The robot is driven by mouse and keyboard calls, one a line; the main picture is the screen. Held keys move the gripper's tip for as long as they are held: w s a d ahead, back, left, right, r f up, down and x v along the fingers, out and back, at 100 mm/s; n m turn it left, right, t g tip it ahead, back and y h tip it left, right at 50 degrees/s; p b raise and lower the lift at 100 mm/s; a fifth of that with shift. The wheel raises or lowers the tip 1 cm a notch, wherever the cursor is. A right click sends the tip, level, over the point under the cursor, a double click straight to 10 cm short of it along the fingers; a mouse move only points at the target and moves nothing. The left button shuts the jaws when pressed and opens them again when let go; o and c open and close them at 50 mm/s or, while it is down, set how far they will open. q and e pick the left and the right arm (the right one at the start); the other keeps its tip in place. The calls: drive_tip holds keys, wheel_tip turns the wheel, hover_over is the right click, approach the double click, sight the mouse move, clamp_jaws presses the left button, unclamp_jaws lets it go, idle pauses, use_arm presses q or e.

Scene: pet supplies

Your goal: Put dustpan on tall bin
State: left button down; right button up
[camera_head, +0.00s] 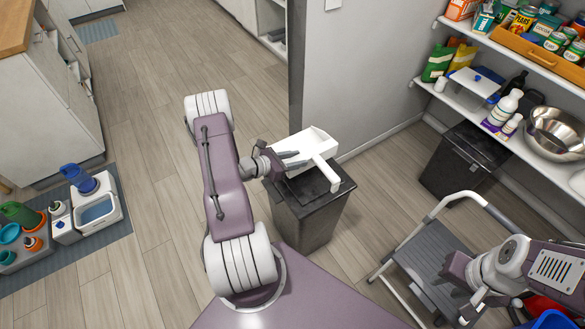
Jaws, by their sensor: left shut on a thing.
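The white dustpan (316,145) is over the dark tall bin (308,222) in the middle of the head view, with its handle pointing toward the lower right. My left gripper (291,160) is shut on the dustpan at its left side. The dustpan covers much of the bin's top, and I cannot tell whether it touches the lid. My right gripper (472,306) is at the lower right, over the grey step stool and away from the bin. Its fingers are small and partly hidden, so its opening is unclear.
A grey step stool (440,262) stands right of the bin. Another dark bin (462,165) sits below shelves (465,96) of cans and bottles. A grey mat (112,250) with pet supplies lies at left. The wooden floor (160,165) is clear left of my arm.

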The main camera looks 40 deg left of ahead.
use_arm(q)
drive_tip(key=shift+s+a+f, duration=0.2)
drive_tip(key=shift+a+f, duration=0.2)
drive_tip(key=shift+a, duration=0.3)
wheel_tip(320, 180, down, 4)
drive_tip(key=shift+f+b, duration=0.1)
drive_tip(key=shift+b, duration=0.35)
drive_tip(key=c, duration=0.9)
unclamp_jaws()
drive_tip(key=shift+c, duration=0.2)
